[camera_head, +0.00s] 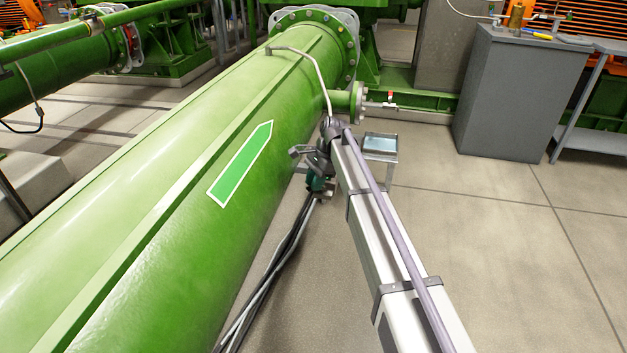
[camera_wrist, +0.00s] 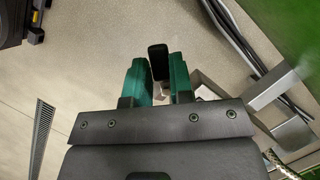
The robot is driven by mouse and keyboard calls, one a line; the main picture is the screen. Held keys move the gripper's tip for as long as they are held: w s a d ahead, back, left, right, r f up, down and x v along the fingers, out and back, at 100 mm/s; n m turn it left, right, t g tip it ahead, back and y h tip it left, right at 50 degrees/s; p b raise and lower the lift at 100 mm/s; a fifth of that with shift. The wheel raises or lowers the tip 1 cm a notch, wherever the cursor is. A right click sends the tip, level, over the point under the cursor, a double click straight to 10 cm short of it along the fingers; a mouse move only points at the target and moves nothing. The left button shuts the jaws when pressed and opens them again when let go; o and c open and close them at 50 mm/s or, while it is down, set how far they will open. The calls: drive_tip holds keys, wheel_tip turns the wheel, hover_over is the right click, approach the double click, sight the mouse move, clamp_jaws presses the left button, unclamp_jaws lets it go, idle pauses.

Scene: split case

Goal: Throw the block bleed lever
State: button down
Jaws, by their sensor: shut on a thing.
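My gripper (camera_wrist: 158,68) shows two teal-green fingers in the wrist view. They are closed on either side of a narrow, black, round-ended handle (camera_wrist: 158,54), which looks like a lever grip. What the handle is fixed to is hidden behind the fingers. In the head view my gripper (camera_head: 317,184) is low beside the right flank of the large green pipe, and the thing it holds cannot be made out there. A small valve with a red handle (camera_head: 391,96) sits on a stub flange of the pipe, farther back and apart from my gripper.
The large green pipe (camera_head: 180,185) with a green arrow sign fills the left. A small stand with a pale top (camera_head: 381,144) is close to the right of my arm. Cables (camera_head: 268,272) run along the floor below. A grey cabinet (camera_head: 515,95) stands back right; floor is clear before it.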

drive_tip(key=n+h, duration=0.1)
drive_tip(key=n, duration=0.2)
drive_tip(key=s+d+n+g+h, duration=0.1)
drive_tip(key=n, duration=0.1)
drive_tip(key=d+n, duration=0.1)
drive_tip(key=n, duration=0.2)
drive_tip(key=shift+s+n+g+h, duration=0.15)
drive_tip(key=shift+n+g+h, duration=0.15)
drive_tip(key=shift+g+h, duration=0.1)
drive_tip(key=c, duration=1)
unclamp_jaws()
drive_tip(key=shift+r, duration=0.1)
